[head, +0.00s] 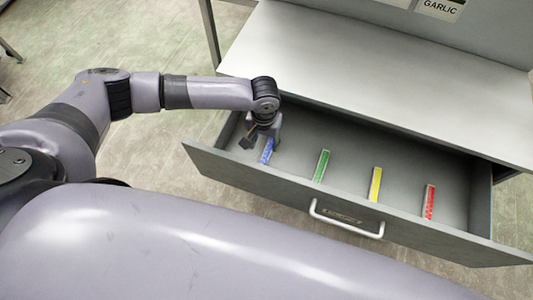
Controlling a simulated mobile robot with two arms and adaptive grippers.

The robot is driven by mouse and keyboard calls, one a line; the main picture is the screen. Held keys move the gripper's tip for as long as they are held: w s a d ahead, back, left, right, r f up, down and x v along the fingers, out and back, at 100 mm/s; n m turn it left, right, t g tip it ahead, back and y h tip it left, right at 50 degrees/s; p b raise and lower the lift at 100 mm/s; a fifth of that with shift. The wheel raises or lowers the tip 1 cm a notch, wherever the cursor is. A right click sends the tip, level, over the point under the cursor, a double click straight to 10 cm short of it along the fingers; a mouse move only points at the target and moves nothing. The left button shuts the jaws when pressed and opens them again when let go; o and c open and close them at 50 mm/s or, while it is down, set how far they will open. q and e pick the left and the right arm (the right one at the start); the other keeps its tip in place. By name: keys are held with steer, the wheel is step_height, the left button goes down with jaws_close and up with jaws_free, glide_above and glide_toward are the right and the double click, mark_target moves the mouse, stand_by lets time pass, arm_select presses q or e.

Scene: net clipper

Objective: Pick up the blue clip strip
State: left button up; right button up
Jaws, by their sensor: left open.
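The blue clip strip (267,151) lies in the left end of the open grey drawer (400,220). Its upper part is hidden by my left gripper (259,142). The left gripper is open and points down into the drawer, over or around the strip; I cannot tell whether its fingers touch it. My right gripper is not in view.
A green strip (321,166), a yellow strip (375,184) and a red strip (428,202) lie spaced apart to the right in the drawer. The drawer front has a white handle (345,222). A grey tabletop (390,75) overhangs the drawer's back. Bare drawer floor lies between the strips.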

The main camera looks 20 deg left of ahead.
mark_target(266, 154)
arm_select(q)
steer(key=f, duration=0.8)
steer(key=shift+w+d, duration=0.2)
steer(key=shift+w, duration=0.1)
steer(key=shift+c, duration=0.3)
jaws_close()
